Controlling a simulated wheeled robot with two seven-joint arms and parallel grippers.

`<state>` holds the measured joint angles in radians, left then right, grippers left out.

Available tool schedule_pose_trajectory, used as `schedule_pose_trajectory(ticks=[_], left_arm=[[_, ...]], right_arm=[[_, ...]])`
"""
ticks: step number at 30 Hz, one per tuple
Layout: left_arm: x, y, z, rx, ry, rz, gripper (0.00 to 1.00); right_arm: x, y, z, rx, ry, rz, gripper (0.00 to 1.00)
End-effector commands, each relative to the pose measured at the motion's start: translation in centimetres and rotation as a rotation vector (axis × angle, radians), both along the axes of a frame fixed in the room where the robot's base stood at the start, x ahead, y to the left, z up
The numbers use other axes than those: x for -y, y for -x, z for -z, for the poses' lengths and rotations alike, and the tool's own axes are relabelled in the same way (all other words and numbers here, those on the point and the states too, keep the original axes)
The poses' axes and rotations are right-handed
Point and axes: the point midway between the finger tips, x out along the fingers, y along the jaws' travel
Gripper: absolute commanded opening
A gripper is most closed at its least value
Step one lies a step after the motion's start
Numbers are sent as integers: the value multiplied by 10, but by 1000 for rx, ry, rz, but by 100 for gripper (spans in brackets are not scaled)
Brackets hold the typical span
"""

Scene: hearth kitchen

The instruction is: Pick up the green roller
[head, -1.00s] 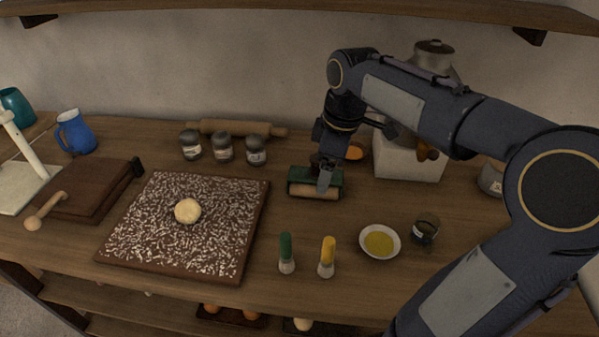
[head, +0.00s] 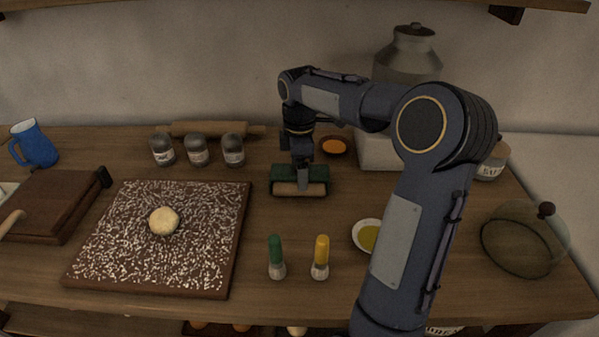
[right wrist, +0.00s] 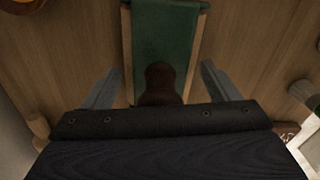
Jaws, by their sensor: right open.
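The green roller (head: 317,175) lies on the wooden counter right of the floured board, its green body behind a pale wooden cylinder at the front. In the right wrist view its green body (right wrist: 165,38) runs up the middle, with a dark brown handle pointing toward me. My right gripper (head: 303,187) is over the roller's middle in the head view. In the right wrist view its two fingers (right wrist: 158,86) are open on either side of the brown handle, with a gap visible on each side. My left gripper is not in view.
The floured board (head: 105,265) with a dough ball (head: 164,221) is at left. A bowl (head: 362,239) and glass dome (head: 520,243) are at right.

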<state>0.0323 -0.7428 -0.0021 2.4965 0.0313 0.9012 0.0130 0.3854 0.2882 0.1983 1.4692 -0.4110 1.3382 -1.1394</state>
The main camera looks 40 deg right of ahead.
Motion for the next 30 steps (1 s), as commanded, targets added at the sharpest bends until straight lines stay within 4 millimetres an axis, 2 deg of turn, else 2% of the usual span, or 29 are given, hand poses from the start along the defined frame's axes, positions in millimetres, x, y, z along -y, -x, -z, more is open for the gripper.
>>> schedule_pose_trajectory(ticks=[6,18,26,30], left_arm=[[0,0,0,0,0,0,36],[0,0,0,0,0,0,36],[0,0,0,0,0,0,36],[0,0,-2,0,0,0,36]], right_arm=[[0,0,0,1,0,0,81],[0,0,0,1,0,0,30],[0,0,-1,1,0,0,30],[0,-1,-10,3,1,0,30]])
